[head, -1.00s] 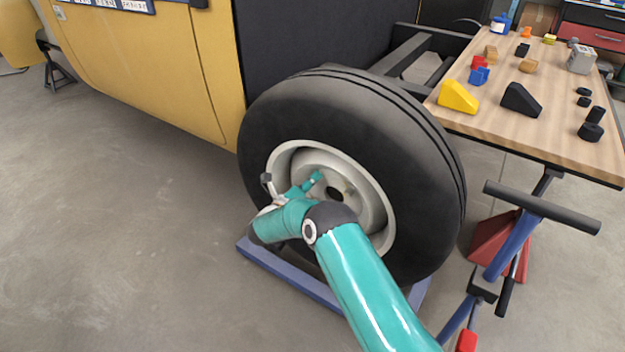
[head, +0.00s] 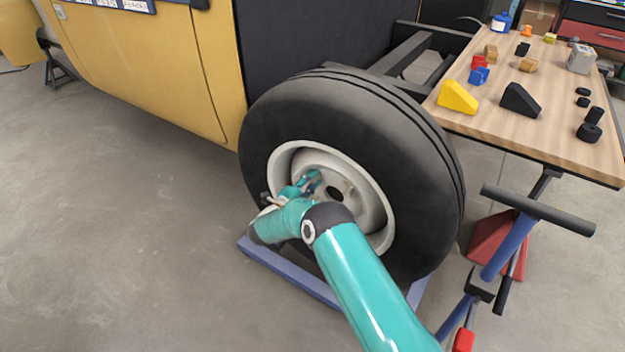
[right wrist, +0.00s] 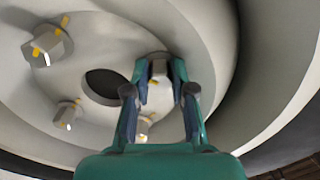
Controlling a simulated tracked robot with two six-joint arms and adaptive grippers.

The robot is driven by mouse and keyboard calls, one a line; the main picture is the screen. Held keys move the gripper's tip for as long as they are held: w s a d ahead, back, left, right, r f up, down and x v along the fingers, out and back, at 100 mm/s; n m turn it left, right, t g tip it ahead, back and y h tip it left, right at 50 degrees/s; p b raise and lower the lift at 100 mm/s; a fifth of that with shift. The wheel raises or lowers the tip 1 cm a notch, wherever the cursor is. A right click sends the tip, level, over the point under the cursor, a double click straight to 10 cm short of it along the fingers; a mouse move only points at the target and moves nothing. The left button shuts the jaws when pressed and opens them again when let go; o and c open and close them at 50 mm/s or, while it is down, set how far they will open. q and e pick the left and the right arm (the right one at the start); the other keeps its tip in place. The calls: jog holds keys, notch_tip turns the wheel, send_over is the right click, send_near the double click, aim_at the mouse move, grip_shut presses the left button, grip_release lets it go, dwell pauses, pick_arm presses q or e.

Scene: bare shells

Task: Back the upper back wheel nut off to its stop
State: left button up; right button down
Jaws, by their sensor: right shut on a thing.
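The wheel (head: 275,110) has a black tyre and a pale rim. Its nuts sit around a dark centre hole, which shows in the right wrist view. My right gripper (head: 314,180) reaches into the rim, up and left of the hub hole in the head view. In the right wrist view my right gripper (right wrist: 160,75) is shut on a grey wheel nut (right wrist: 158,70), with a finger on each side. Other nuts with yellow marks show at the upper left (right wrist: 47,45), lower left (right wrist: 67,113) and below the fingers (right wrist: 145,128). My left gripper is out of view.
A blue stand (head: 290,272) lies under the tyre. A wooden bench (head: 560,125) with blocks and small parts is at the right, beside a blue stand with a black crossbar (head: 535,210). The yellow cab (head: 150,70) is at the left. The left floor is clear.

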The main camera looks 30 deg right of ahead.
jog(key=shift+w+a+f+n, duration=0.1)
jog(key=shift+a+n, duration=0.05)
jog(key=shift+n, duration=0.55)
jog(key=shift+w+a+n, duration=0.1)
jog(key=shift+n, duration=0.9)
jog(key=c, duration=1.1)
grip_release()
jog(key=shift+f, duration=0.1)
jog(key=shift+c, duration=0.2)
jog(key=shift+o, duration=0.8)
jog(key=shift+s+d, duration=0.1)
jog(key=shift+d, duration=0.05)
jog(key=v, duration=1.2)
